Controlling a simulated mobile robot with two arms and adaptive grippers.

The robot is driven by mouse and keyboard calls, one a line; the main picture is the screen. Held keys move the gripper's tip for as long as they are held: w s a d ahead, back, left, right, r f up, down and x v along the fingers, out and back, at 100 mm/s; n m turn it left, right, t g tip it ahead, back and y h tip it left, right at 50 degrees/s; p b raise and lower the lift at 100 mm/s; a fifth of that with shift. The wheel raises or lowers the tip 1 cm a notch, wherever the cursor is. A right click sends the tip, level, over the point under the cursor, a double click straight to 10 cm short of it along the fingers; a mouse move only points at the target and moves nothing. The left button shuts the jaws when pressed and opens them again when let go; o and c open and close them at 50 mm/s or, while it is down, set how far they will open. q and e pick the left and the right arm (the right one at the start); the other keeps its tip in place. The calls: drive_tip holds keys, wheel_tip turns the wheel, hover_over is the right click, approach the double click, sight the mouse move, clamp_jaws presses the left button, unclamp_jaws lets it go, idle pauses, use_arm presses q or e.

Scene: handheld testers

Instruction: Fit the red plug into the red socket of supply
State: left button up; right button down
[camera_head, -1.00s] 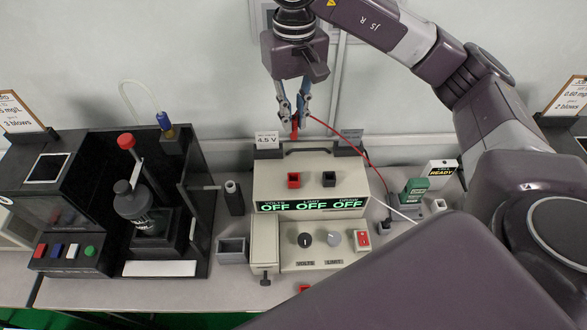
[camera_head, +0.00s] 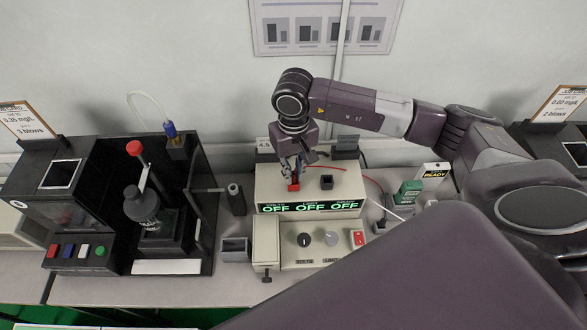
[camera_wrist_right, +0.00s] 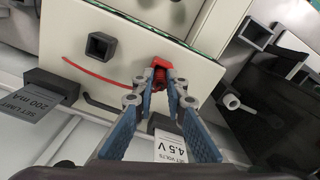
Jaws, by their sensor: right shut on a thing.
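The supply (camera_head: 267,188) is a beige box with two sockets on its upper panel and green OFF displays below. Its red socket (camera_head: 293,188) is partly hidden under my right gripper (camera_head: 292,172). The black socket (camera_head: 326,182) beside it is empty and also shows in the right wrist view (camera_wrist_right: 101,46). My right gripper is shut on the red plug, with its fingertips right over the red socket. In the right wrist view, red plug and socket (camera_wrist_right: 160,66) merge between the tips; I cannot tell how deep the plug sits. My left gripper is out of view.
A red lead (camera_wrist_right: 95,70) runs across the supply's top. A 4.5 V card (camera_wrist_right: 170,148) stands behind the supply. A black tester (camera_head: 110,200) stands to the left, and a green block (camera_head: 408,190) to the right. A small grey open box (camera_head: 236,248) is at the supply's left.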

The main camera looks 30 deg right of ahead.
sight(293, 172)
drive_tip(key=shift+f, duration=0.1)
drive_tip(key=shift+f, duration=0.1)
drive_tip(key=c, duration=2)
unclamp_jaws()
drive_tip(key=shift+o, duration=0.2)
drive_tip(key=shift+r, duration=0.3)
wheel_tip(293, 172, up, 12)
drive_tip(key=b, duration=0.4)
drive_tip(key=shift+b, duration=0.4)
drive_tip(key=shift+f, duration=0.2)
